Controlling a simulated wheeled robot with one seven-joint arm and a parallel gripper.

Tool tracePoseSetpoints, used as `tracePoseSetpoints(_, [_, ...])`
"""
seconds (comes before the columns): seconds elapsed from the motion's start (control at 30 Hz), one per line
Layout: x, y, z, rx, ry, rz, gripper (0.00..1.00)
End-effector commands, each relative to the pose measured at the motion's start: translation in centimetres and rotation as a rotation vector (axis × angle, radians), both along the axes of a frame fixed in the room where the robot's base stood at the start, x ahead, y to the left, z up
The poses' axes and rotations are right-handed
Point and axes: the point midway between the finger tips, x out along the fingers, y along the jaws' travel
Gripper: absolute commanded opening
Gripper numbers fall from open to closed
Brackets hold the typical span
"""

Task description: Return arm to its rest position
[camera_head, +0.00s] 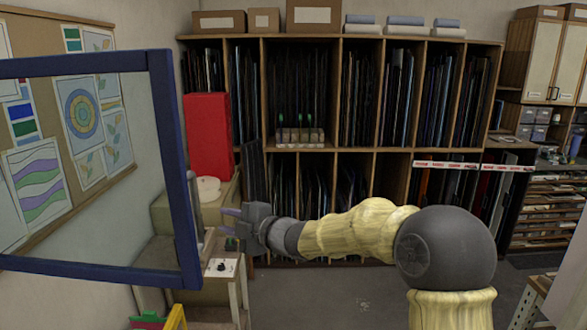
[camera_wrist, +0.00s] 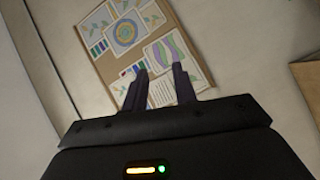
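My gripper (camera_head: 231,222) is at the end of my arm, which stretches left across the middle of the head view. In the wrist view the two dark fingers of my gripper (camera_wrist: 161,90) stand apart with a gap between them. Nothing is held in the gap. Behind the fingers the wrist view shows a pinboard (camera_wrist: 120,62) with pinned papers on the wall. The same pinboard (camera_head: 120,194) shows at the left of the head view, partly behind a blue-framed glass pane.
The blue-framed glass pane (camera_head: 173,170) stands at the left, near my gripper. A red box (camera_head: 208,135) stands behind it. A small table (camera_head: 222,268) is below my gripper. Shelves (camera_head: 330,148) full of panes line the back wall. Grey floor (camera_head: 330,295) is clear below my arm.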

Motion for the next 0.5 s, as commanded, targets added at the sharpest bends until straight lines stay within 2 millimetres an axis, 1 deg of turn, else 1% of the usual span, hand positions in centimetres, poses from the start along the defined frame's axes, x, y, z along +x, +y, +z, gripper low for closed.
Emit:
tracePoseSetpoints(0.03, [0.0,-2.0,-2.8,-0.016,0.108,-0.103,0.28])
tracePoseSetpoints(0.07, [0.0,-3.3,-4.1,-0.02,0.172,-0.165,0.28])
tracePoseSetpoints(0.1, [-0.2,-5.1,-5.8,-0.024,0.253,-0.246,0.28])
tracePoseSetpoints(0.17, [-0.7,-7.8,-8.2,-0.022,0.371,-0.367,0.28])
tracePoseSetpoints(0.2, [-1.2,-9.7,-9.7,-0.017,0.446,-0.448,0.28])
tracePoseSetpoints(0.27, [-2.3,-12.4,-11.9,-0.007,0.553,-0.565,0.28])
tracePoseSetpoints(0.3, [-3.2,-14.2,-13.3,0.005,0.624,-0.644,0.28])
tracePoseSetpoints(0.37, [-4.8,-16.8,-15.4,0.024,0.727,-0.761,0.28])
tracePoseSetpoints(0.4, [-6.0,-18.5,-16.7,0.042,0.794,-0.838,0.28])
tracePoseSetpoints(0.47, [-8.1,-20.9,-18.5,0.073,0.895,-0.953,0.28])
tracePoseSetpoints(0.5, [-9.7,-22.4,-19.7,0.094,0.96,-1.029,0.28])
